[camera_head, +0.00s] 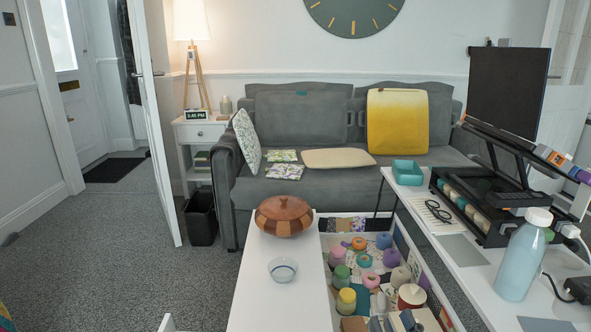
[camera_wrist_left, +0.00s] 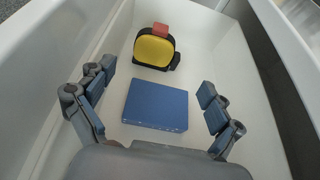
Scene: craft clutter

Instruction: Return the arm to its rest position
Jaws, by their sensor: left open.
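My left gripper (camera_wrist_left: 157,78) shows in the left wrist view with its fingers wide apart and nothing between the pads. It hangs inside or just over a white-walled container (camera_wrist_left: 215,50). A flat blue box (camera_wrist_left: 155,104) lies on the container floor below the fingers. A yellow and black object with a red top (camera_wrist_left: 154,47) stands farther in.
A white table (camera_head: 262,258) holds a wooden lidded bowl (camera_head: 284,215) and a small bowl (camera_head: 283,269). An open drawer of yarn and jars (camera_head: 375,270) lies beside it. The carpet (camera_head: 110,260) at left is clear.

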